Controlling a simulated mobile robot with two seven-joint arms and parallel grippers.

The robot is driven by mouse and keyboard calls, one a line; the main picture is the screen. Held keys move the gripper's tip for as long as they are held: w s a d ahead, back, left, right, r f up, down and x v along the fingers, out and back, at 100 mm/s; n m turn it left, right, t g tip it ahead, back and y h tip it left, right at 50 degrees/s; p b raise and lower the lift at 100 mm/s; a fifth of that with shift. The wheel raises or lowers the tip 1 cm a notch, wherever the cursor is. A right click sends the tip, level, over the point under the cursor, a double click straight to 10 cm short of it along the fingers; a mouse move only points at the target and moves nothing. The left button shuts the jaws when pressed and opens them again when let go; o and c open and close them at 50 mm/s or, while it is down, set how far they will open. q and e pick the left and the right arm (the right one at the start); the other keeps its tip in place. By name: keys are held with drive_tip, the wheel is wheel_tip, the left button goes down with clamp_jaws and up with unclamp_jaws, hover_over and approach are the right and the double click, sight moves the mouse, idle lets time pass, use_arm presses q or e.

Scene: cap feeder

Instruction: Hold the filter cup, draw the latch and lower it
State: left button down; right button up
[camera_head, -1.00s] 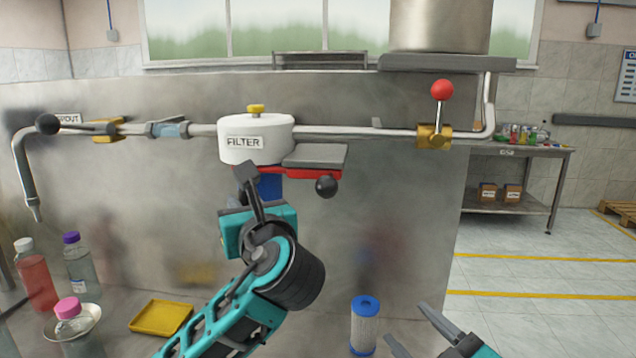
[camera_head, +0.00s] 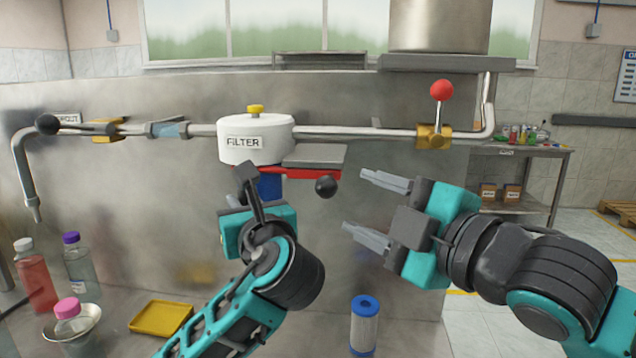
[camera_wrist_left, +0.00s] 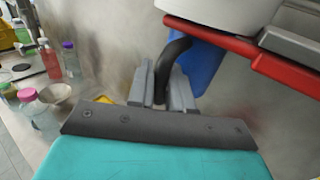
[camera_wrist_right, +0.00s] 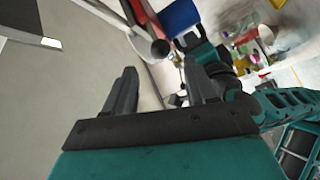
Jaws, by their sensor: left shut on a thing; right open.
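The blue filter cup (camera_head: 270,186) hangs under the white filter head (camera_head: 256,140), partly hidden by my left arm. It also shows in the left wrist view (camera_wrist_left: 198,62). My left gripper (camera_wrist_left: 161,85) is shut on the cup's black handle (camera_wrist_left: 172,58). The red latch bar (camera_head: 300,172) lies beneath the head and ends in a black ball knob (camera_head: 326,187). The red bar is close above the cup in the left wrist view (camera_wrist_left: 255,52). My right gripper (camera_head: 365,208) is open and empty, to the right of the knob and apart from it.
A red-knobbed valve (camera_head: 435,133) sits on the pipe at the upper right. A blue-capped white cartridge (camera_head: 364,328) stands below my right gripper. A yellow tray (camera_head: 161,317), a bowl (camera_head: 86,318) and several bottles are at the lower left. The panel around the knob is clear.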

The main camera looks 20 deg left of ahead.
sight(318, 184)
drive_tip(key=x, duration=1)
drive_tip(key=shift+a, duration=0.2)
drive_tip(key=shift+c, duration=0.5)
clamp_jaws()
